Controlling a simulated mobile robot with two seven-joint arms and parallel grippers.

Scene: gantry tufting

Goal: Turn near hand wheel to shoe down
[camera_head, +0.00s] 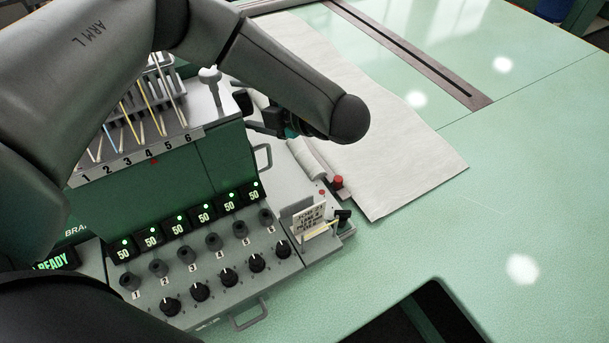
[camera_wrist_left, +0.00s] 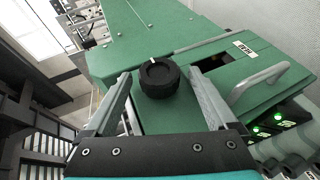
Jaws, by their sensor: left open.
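In the left wrist view a round black hand wheel (camera_wrist_left: 159,78) with a ribbed rim sits on top of a green housing (camera_wrist_left: 140,45). A short pale mark on it points toward the top of the picture. My left gripper (camera_wrist_left: 160,84) is open, with one finger on each side of the wheel. Gaps show between wheel and fingers, so it is not gripped. In the head view my left arm hides the wheel, and only part of the left gripper (camera_head: 272,120) shows beside it. I cannot make out the shoe. My right gripper is not in view.
A grey handle (camera_wrist_left: 260,88) rises from the housing right of the gripper. In the head view a panel with several black knobs (camera_head: 228,277) and green displays (camera_head: 206,213) stands at front left. White cloth (camera_head: 400,160) covers part of the green table (camera_head: 470,240), bare on the right.

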